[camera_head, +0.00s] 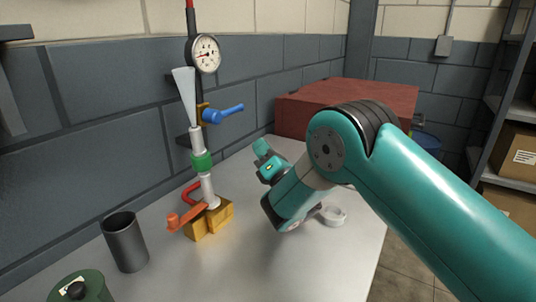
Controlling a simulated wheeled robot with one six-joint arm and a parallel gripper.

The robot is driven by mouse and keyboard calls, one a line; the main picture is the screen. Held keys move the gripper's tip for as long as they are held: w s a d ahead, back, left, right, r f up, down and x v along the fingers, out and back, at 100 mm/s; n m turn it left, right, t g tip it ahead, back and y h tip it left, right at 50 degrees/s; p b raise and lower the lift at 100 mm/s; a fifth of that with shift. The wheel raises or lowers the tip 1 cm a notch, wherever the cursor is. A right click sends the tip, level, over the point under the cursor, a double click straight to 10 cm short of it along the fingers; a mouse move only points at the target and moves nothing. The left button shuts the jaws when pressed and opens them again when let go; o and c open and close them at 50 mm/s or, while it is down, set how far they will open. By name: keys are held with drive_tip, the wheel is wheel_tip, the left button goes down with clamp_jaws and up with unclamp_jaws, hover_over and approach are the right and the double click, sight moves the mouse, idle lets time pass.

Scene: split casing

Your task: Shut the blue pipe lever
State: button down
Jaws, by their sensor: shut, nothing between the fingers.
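The blue pipe lever (224,114) sticks out to the right from a brass valve (205,115) on the upright pipe by the wall. It lies roughly level, across the pipe, with its free end tipped slightly up. The end of my arm with my gripper (263,149) is to the right of the pipe and lower than the lever in the picture, apart from it. The fingers are small and hard to make out; they are shut and hold nothing.
A round gauge (205,54) sits above the lever. A pale cone shape (184,95) rises left of the pipe. Lower are a green collar (202,162) and an orange lever (187,216).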

drive_tip(key=shift+s+d+f+b, duration=0.3)
drive_tip(key=shift+s+d, duration=0.05)
drive_tip(key=shift+s, duration=0.15)
drive_tip(key=s+d+r+m+g+h+p, duration=0.1)
drive_tip(key=d+r+m+g+h, duration=0.15)
drive_tip(key=d+m+h, duration=0.55)
drive_tip(key=d+r+m+g+h+p, duration=0.1)
drive_tip(key=d+r+m+h, duration=0.3)
drive_tip(key=m, duration=0.7)
drive_tip(key=s+m+g+y+p, duration=0.1)
drive_tip(key=s+m+g, duration=0.3)
drive_tip(key=s, duration=1.5)
drive_tip(key=s+r+m+g+y+p, duration=0.1)
drive_tip(key=s+m+g+y+p, duration=0.1)
drive_tip(key=s+g, duration=1)
drive_tip(key=s+m+y, duration=0.1)
drive_tip(key=s+m, duration=0.1)
drive_tip(key=s, duration=0.6)
drive_tip(key=shift+s+a+r, duration=0.25)
drive_tip(key=shift+s, duration=0.05)
